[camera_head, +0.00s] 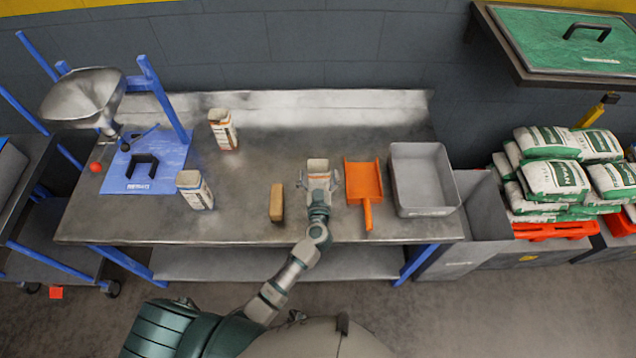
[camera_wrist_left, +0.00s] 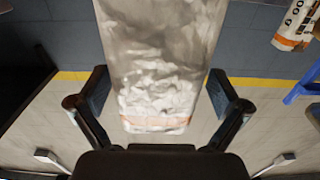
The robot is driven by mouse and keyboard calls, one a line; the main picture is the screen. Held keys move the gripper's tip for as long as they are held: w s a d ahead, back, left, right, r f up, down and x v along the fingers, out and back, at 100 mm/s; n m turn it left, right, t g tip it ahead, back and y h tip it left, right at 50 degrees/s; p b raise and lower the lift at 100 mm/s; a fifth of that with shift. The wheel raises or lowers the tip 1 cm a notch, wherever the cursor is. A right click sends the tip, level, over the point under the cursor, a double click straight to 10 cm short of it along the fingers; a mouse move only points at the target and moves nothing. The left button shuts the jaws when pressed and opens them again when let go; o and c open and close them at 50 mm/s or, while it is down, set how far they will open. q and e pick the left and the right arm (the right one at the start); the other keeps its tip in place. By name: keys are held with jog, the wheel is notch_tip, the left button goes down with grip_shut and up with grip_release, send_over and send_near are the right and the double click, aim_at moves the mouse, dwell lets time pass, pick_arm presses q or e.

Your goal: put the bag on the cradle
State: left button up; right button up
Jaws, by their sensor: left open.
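A small white and orange paper bag (camera_head: 318,167) stands on the metal bench right of the middle. My left gripper (camera_head: 319,184) is at this bag. In the left wrist view the bag (camera_wrist_left: 160,65) fills the space between the two open fingers (camera_wrist_left: 158,97), one on each side, with narrow gaps. Two similar bags stand further left, one at the back (camera_head: 223,130) and one nearer the front (camera_head: 194,190). The dark U-shaped cradle (camera_head: 143,161) sits on the blue base plate at the left, near a metal hopper (camera_head: 84,93). My right gripper is not in view.
A brown block (camera_head: 277,203) lies left of my left gripper. An orange scoop (camera_head: 364,182) and an open grey bin (camera_head: 422,180) are to the right. A blue upright post (camera_head: 165,97) rises behind the cradle. The bench middle between bags and block is clear.

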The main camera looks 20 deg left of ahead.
pick_arm(q)
jog(key=shift+d+r, duration=0.1)
jog(key=shift+d, duration=0.1)
jog(key=shift+c, duration=0.8)
jog(key=shift+d, duration=0.1)
jog(key=c, duration=0.7)
jog(key=shift+c, duration=0.5)
